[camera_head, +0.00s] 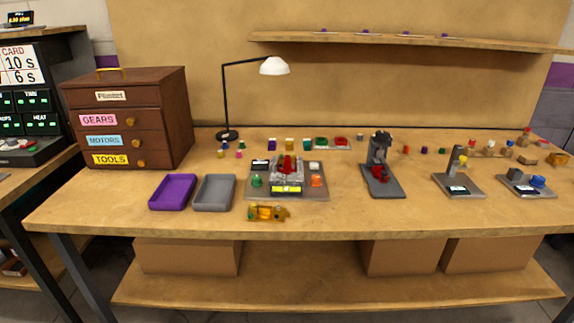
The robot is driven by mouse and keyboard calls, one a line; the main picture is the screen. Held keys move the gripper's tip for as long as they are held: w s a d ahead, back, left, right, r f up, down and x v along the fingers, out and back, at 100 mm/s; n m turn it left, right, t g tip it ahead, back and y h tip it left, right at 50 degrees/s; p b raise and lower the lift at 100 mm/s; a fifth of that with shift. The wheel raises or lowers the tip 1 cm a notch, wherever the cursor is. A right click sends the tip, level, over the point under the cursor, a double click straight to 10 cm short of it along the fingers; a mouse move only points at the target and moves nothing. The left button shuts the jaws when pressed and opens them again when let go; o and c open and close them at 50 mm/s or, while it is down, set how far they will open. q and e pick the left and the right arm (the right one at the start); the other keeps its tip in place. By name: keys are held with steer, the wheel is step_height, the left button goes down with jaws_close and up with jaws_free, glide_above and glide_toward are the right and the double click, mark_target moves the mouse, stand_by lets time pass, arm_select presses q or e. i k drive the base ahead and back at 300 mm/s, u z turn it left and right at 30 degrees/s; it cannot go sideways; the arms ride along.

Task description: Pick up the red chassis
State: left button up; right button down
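A red piece (287,167) sits among grey blocks in the middle of a grey board fixture (319,194) on the workbench. Another red piece (381,175) lies on the base of a dark upright press (379,191), right of the board. Both are small here, and I cannot tell which is the red chassis. An amber car-shaped part (268,212) lies near the front edge, in front of the board. Neither of my grippers is in view.
A purple tray (172,192) and a grey tray (214,193) lie left of the board. A wooden drawer cabinet (148,120) and a lamp (227,100) stand behind. Two small grey stands (456,187) are at the right. The bench front right of the amber part is clear.

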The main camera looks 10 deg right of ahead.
mark_target(287, 160)
steer(key=z, duration=0.95)
steer(key=i, duration=0.9)
steer(key=u, duration=1.35)
steer(key=k, duration=0.15)
steer(key=u, duration=0.1)
